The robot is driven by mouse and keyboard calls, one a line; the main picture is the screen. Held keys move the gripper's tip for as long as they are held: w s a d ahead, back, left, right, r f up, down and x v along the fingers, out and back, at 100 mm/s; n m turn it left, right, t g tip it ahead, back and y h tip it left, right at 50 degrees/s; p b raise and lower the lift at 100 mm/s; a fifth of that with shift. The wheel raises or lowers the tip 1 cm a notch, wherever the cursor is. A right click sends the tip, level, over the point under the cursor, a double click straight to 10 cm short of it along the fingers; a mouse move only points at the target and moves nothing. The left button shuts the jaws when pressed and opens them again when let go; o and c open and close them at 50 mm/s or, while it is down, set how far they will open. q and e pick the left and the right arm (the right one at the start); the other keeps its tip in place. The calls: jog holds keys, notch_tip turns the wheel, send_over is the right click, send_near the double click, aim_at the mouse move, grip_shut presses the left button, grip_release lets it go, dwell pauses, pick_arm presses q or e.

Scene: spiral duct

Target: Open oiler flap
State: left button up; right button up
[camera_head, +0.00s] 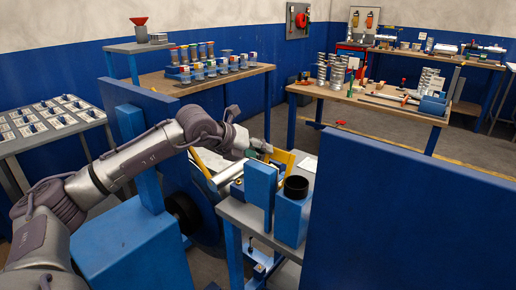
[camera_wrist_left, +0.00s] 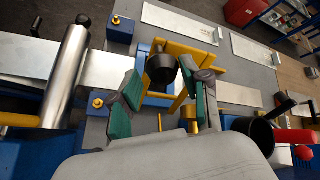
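In the left wrist view my left gripper (camera_wrist_left: 161,82) has two green-padded fingers spread apart. A dark round cup-like part (camera_wrist_left: 161,66) appears between the fingertips, with gaps on both sides. It sits at a yellow frame (camera_wrist_left: 188,48) on the machine table. No part is clearly recognisable as the oiler flap; I cannot tell whether it is this dark part or the yellow piece. In the head view the left gripper (camera_head: 262,148) is small, beside an upright yellow plate (camera_head: 283,160). My right gripper is not in view.
A blue post (camera_head: 261,186) and a blue block with an open black cup (camera_head: 296,187) stand close to the gripper. A metal roller (camera_wrist_left: 66,75) lies at left in the wrist view. A large blue panel (camera_head: 405,215) stands at right.

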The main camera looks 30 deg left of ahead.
pick_arm(q)
jog(key=shift+o, duration=0.5)
jog(key=shift+a+r, duration=0.1)
jog(key=shift+r, duration=0.25)
jog(key=v, duration=1.1)
jog(key=shift+s, duration=0.45)
jog(key=shift+a, duration=0.1)
